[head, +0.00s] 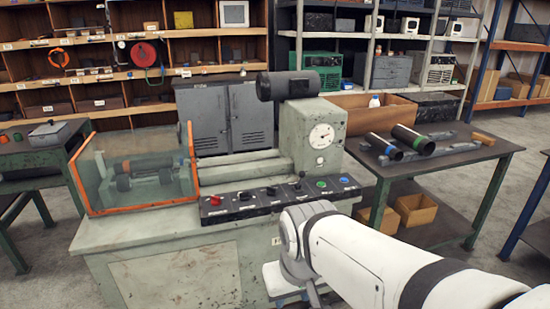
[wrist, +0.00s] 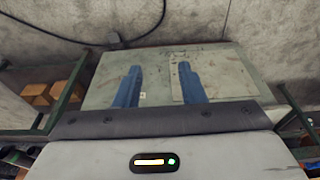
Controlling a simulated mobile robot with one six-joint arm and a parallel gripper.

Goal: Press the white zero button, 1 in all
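A black control panel (head: 258,203) runs along the front of the grey-green machine (head: 165,270). It carries a red button (head: 214,200), dark knobs, a small lever and a green button (head: 321,184). At its right end is a small blue and pale control (head: 344,180). I cannot make out which control is the white zero button. My gripper (wrist: 157,70) shows two blue fingers, apart with nothing between them, in front of a grey-green machine panel in the wrist view. In the head view my white arm ends below the panel's right half; the fingers are not clear there.
A clear guard with an orange frame (head: 75,180) stands at the machine's left. A dark table (head: 455,158) at right bears pipes and flat metal parts. Wooden boxes (head: 416,208) lie on its lower shelf. Loaded shelves line the back.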

